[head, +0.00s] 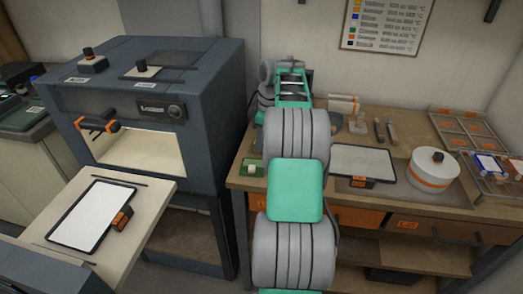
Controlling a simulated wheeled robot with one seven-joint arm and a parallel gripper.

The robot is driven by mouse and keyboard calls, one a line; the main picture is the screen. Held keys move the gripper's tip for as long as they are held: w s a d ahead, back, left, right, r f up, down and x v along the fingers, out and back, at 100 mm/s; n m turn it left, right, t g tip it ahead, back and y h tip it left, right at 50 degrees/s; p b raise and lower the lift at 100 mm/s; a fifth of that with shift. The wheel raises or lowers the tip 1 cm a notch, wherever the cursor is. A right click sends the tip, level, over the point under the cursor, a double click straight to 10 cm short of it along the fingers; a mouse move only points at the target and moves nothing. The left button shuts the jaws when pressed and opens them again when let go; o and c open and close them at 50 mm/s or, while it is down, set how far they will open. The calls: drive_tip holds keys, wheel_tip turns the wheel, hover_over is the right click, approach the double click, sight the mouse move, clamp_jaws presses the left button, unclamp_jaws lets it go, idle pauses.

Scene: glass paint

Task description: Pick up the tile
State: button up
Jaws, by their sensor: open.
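Small pale tiles, one with a blue edge (486,165), lie on a wire rack (471,171) at the right end of the workbench; another (515,168) is partly cut off by the picture's right edge. Which one is the task's tile I cannot tell. My green and grey arm rises through the middle of the view. My gripper (291,82) appears at its far end, above the back of the bench, open and well left of the rack. Its fingertips are hard to make out, and I see nothing held in it.
The workbench (390,190) carries a white-topped tray (363,161), a round white pot with an orange band (432,168), brushes, and a second rack (462,126) behind. A grey kiln (150,110) stands left, its door lowered with a white sheet (88,216) on it.

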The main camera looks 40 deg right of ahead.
drive_tip(key=shift+w+f, duration=0.15)
drive_tip(key=shift+f, duration=0.6)
drive_tip(key=shift+c, duration=0.2)
clamp_jaws()
